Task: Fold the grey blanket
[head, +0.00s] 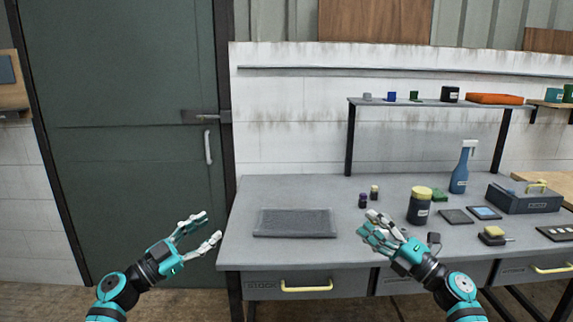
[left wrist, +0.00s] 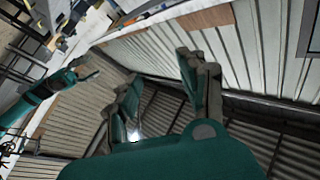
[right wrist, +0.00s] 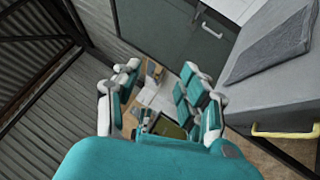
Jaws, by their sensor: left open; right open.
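The grey blanket (head: 295,222) lies as a flat, dark rectangle on the left part of the grey workbench (head: 330,187). It also shows in the right wrist view (right wrist: 264,52) at the upper right, on the bench top. My left gripper (head: 213,226) is open and empty, left of the bench and apart from the blanket, in front of the green door. My right gripper (head: 368,228) is open and empty, to the right of the blanket near the bench's front edge. The left wrist view shows my open left fingers (left wrist: 160,92) but no blanket.
A dark jar with a yellow lid (head: 420,207), small bottles (head: 363,200), a blue spray bottle (head: 463,167) and a grey toolbox (head: 523,199) stand on the right. A raised shelf (head: 430,102) spans the back. Yellow drawer handles (head: 306,286) stick out in front. Bench top around the blanket is clear.

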